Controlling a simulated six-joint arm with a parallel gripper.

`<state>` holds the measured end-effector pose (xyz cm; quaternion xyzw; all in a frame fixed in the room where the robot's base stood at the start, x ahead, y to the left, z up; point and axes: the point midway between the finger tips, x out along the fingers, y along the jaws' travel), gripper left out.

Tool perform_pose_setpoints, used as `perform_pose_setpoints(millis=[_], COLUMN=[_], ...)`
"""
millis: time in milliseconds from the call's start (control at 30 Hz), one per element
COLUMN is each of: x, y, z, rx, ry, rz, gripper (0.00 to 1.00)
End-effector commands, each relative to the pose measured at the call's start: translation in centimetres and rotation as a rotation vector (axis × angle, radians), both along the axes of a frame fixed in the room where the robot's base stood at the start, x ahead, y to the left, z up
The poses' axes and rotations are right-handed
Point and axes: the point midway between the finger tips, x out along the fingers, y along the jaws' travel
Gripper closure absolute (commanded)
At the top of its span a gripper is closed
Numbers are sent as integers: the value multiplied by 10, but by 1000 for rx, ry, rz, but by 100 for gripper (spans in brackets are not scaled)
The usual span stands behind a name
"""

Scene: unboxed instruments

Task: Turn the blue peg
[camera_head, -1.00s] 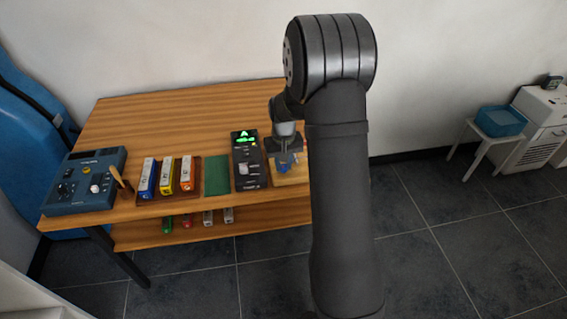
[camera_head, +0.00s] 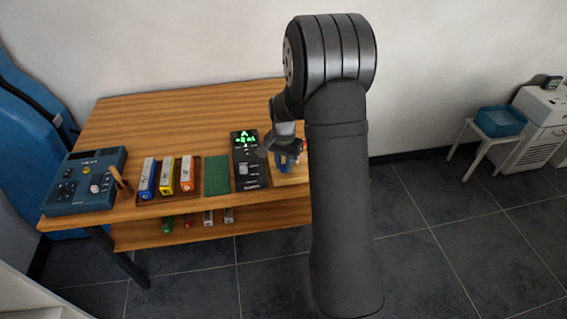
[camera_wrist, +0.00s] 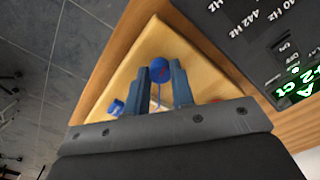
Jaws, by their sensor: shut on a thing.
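The blue peg (camera_wrist: 160,71), with a red mark on its round top, stands on a light wooden board in the wrist view. My gripper (camera_wrist: 160,88) has one finger on each side of it and is shut on it. A thin pale stem shows below the peg's top. A smaller blue piece (camera_wrist: 116,107) is on the board to the left, and a bit of red shows beside the right finger. In the head view my gripper (camera_head: 285,157) is low over the board (camera_head: 291,179), and my arm hides part of that area.
A black panel (camera_head: 247,176) with a lit green display is just left of the board. Further left are a green mat (camera_head: 216,175), a tray with several coloured modules (camera_head: 167,177) and a blue control box (camera_head: 84,181). The back of the table (camera_head: 190,110) is clear.

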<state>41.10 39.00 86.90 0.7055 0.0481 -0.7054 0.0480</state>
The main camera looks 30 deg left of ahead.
Motion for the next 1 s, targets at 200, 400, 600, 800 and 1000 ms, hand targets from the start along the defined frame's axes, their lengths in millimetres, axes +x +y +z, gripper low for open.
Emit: perform_pose_setpoints(millis=[200, 400, 600, 800, 1000], x=[0, 0, 0, 0, 0], y=[0, 0, 0, 0, 0], z=[0, 0, -1, 0, 0], rx=[-1, -1, -1, -1, 0], ry=[1, 1, 1, 1, 0], rz=[-47, -56, -55, -55, -55], gripper=[100, 100, 100, 56, 56])
